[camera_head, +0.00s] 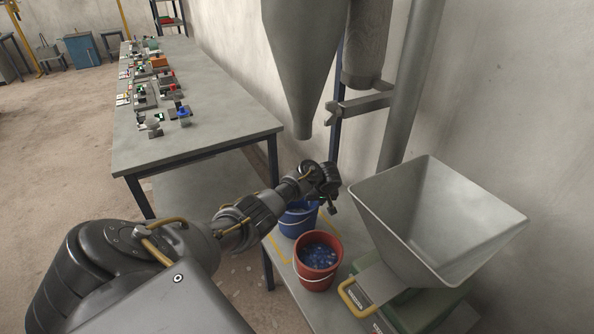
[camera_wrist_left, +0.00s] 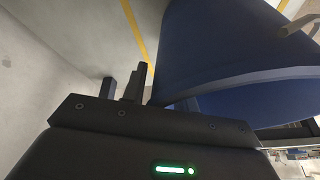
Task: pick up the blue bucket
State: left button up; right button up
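The blue bucket (camera_head: 296,222) stands on a low surface beside the red bucket (camera_head: 318,270), with bluish contents and a wire handle. My left gripper (camera_head: 328,200) is at the far right side of its rim and hides part of its top. In the left wrist view the blue bucket (camera_wrist_left: 235,45) fills the upper right, very close to the gripper. Dark finger parts (camera_wrist_left: 122,88) show left of the bucket wall. The bucket covers the rest of that area, so I cannot tell how far the fingers are apart. My right gripper is not in view.
A metal hopper (camera_head: 435,215) stands right of the buckets, with a yellow handle (camera_head: 352,298) below. A grey cone chute (camera_head: 305,70) hangs above, near a pipe and post. A long table (camera_head: 190,135) with several small parts is at the left.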

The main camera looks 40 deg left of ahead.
pick_arm(q)
grip_shut()
dwell(1.3)
